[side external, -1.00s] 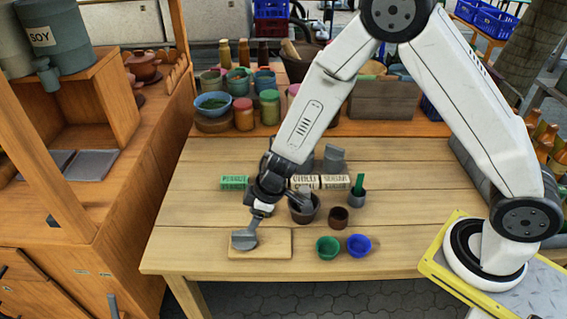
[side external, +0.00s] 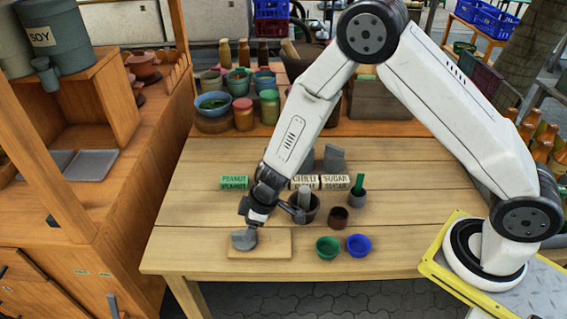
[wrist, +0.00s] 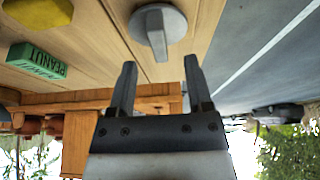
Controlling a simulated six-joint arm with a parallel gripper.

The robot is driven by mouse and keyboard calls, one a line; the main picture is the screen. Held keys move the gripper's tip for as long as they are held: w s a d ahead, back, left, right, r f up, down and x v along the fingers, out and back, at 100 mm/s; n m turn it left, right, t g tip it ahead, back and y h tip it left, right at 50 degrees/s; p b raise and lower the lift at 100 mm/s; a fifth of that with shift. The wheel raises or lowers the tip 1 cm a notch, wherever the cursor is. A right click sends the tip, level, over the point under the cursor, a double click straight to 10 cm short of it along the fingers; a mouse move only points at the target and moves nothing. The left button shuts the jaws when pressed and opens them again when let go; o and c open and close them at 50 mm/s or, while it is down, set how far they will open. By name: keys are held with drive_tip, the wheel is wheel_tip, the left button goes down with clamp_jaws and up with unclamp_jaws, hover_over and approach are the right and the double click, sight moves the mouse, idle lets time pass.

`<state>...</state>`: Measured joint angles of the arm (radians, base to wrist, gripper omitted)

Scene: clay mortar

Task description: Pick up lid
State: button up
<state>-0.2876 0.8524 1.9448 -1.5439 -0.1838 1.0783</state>
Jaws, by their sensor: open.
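The lid (side external: 243,240) is a grey round disc with an upright fin-like handle. It sits on the left part of a pale wooden board (side external: 277,245) near the front of the table. In the wrist view the lid (wrist: 172,20) lies just beyond my fingertips, with its handle roughly in line with the gap between them. My gripper (side external: 253,223) is right above the lid in the side view. In the wrist view my gripper (wrist: 159,64) is open, its two dark fingers apart with nothing between them. Contact with the handle is not visible.
A dark mortar (side external: 306,208) with a grey pestle stands close to the right of my gripper. Green (side external: 327,247) and blue (side external: 359,245) bowls and a brown cup (side external: 338,219) lie farther right. A green peanut box (side external: 234,183) is behind. The table's left front is clear.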

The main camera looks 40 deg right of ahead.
drive_tip(key=shift+x, duration=1.95)
clamp_jaws()
